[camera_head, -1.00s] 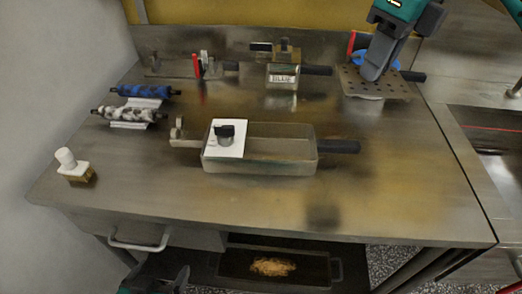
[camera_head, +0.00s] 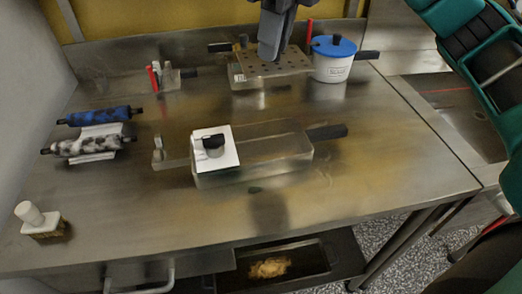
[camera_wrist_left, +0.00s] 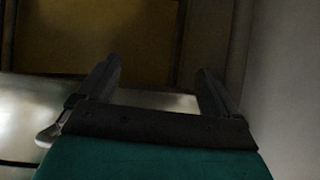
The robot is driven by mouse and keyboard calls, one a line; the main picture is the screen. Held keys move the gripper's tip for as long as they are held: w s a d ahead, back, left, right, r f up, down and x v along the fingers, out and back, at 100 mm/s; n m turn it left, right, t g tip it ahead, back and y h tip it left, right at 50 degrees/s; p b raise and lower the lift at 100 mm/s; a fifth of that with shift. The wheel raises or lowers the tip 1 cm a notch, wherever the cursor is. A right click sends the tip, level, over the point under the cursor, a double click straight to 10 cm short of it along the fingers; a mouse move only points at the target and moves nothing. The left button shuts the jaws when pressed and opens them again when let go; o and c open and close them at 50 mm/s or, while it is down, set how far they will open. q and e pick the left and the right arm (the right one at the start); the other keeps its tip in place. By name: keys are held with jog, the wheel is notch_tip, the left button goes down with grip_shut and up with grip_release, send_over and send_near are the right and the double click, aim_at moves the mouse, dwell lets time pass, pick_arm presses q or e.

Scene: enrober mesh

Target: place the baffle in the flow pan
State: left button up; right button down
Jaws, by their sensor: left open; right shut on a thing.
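The baffle, a flat perforated metal plate (camera_head: 262,66), is at the back of the table, held by my right gripper (camera_head: 270,54), which is shut on it. The plate lies over a metal pan (camera_head: 262,83) with a dark handle and covers much of its top; I cannot tell whether it touches the rim. A second handled pan (camera_head: 280,150) stands mid-table with a white card and a dark knob on it. Which one is the flow pan is not readable. My left gripper (camera_wrist_left: 156,85) is open and empty in the left wrist view.
A white tub with a blue lid (camera_head: 334,62) stands right of the back pan. Blue and mottled rollers (camera_head: 92,145) lie at the left. A small brush (camera_head: 41,222) stands at the front left corner. The right and front table surface is clear.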

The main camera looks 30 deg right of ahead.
notch_tip(320, 180, down, 17)
jog(key=b, duration=0.3)
jog(key=shift+r, duration=0.2)
pick_arm(q)
jog(key=shift+w+d+f+h, duration=0.35)
jog(key=shift+d+f+h, duration=0.05)
jog(key=shift+d+f, duration=0.3)
pick_arm(e)
jog(key=shift+f, duration=1.65)
jog(key=shift+f+b, duration=0.2)
jog(key=shift+b, duration=0.15)
pick_arm(q)
jog(key=shift+d, duration=0.1)
pick_arm(e)
jog(key=c, duration=0.9)
grip_release()
jog(key=shift+c, duration=0.2)
pick_arm(q)
jog(key=shift+w, duration=0.1)
pick_arm(e)
jog(key=shift+r, duration=0.2)
